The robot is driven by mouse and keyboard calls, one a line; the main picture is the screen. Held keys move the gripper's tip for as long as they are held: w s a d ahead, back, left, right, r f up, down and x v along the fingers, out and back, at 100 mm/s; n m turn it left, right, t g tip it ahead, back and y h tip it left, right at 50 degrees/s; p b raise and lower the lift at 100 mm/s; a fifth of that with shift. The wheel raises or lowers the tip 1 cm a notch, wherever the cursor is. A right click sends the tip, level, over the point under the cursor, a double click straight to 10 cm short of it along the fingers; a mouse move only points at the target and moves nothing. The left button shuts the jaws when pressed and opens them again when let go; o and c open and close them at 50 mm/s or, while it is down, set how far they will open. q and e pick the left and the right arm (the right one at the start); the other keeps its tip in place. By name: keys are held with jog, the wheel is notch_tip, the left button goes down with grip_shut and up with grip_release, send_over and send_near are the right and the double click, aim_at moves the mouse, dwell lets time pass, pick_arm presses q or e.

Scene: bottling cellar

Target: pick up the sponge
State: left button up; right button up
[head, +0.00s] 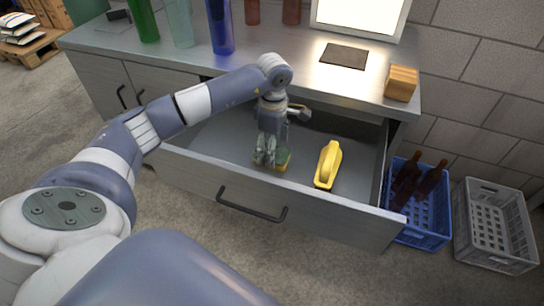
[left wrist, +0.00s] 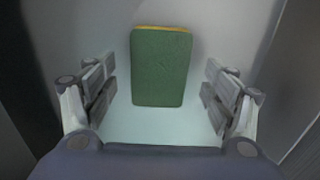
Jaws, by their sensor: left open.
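The sponge (head: 284,159) is a small green and yellow block lying in the open drawer (head: 215,146). In the head view my left gripper (head: 265,158) is over it and hides part of it. In the left wrist view the sponge (left wrist: 160,67) shows its green face, with a thin yellow edge at the top. My left gripper (left wrist: 160,92) is open, with one finger on each side of the sponge and a gap on both sides. Its fingers are not touching the sponge. My right gripper is not in view.
A yellow object with a handle (head: 328,164) lies in the drawer right of the sponge. Several bottles (head: 220,28), a dark mat (head: 344,56) and a wooden block (head: 401,83) stand or lie on the counter. A blue crate (head: 421,237) and a grey crate (head: 494,257) are on the floor at right.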

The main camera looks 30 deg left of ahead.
pick_arm(q)
notch_tip(320, 180, down, 2)
jog(key=shift+f, duration=0.25)
jog(key=c, duration=0.8)
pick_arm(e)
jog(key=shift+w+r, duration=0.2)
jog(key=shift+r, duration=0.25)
pick_arm(q)
notch_tip(320, 180, up, 10)
jog(key=shift+p, duration=0.45)
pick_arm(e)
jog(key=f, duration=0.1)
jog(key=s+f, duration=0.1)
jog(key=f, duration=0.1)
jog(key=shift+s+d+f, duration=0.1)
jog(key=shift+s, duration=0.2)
